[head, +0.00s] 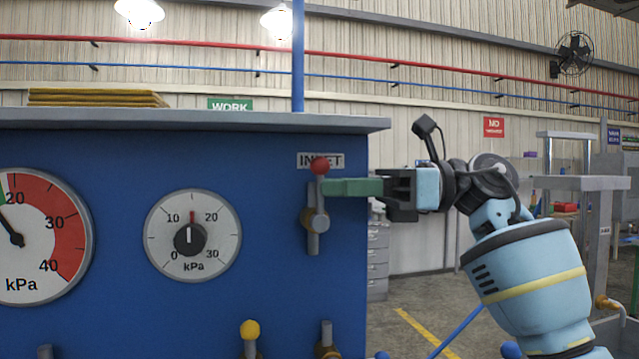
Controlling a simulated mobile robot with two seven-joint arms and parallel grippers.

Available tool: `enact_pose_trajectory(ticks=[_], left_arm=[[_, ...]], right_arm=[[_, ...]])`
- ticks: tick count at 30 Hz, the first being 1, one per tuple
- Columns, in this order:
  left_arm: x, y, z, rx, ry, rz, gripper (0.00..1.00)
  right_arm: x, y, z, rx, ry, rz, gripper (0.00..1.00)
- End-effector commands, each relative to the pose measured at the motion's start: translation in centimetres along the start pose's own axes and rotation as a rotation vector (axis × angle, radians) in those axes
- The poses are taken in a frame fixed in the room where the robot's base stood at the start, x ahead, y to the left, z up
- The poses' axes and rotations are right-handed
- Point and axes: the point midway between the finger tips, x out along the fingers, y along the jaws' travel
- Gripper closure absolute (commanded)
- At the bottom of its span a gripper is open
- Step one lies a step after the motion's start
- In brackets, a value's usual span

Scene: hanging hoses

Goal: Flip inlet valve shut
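The inlet valve (315,222) sits on the blue panel's right part, under the label reading INLET. Its lever carries a red ball knob (320,166) at the top and stands about upright. My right gripper (332,187) reaches in from the right, with its green fingers level and their tips at the lever just below the red knob. I cannot tell whether they touch it. The fingers show edge-on as one green bar, so their gap is hidden. My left gripper is not in view.
The blue panel (110,150) also bears a large kPa gauge (62,240) and a smaller kPa dial (192,236). A yellow-knobbed valve (250,330) and another valve (326,340) are at the bottom. Right of the panel stand grey drawers (377,262) and open floor.

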Motion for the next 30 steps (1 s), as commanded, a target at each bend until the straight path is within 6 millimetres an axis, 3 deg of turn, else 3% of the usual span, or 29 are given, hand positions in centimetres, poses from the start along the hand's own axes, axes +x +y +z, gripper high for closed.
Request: enact_pose_trajectory(ticks=[6,17,23,30], left_arm=[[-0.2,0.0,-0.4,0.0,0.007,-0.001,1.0],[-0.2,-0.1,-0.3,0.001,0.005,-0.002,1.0],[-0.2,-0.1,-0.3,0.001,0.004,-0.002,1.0],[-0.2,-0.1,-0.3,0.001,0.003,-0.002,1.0]], right_arm=[[2.4,0.1,0.1,-0.001,-0.001,0.0,0.75],[3.0,0.0,0.0,0.0,0.0,-0.001,0.75],[3.0,0.0,0.0,0.0,0.0,-0.001,0.98],[3.0,0.0,0.0,0.0,0.0,0.0,1.0]])
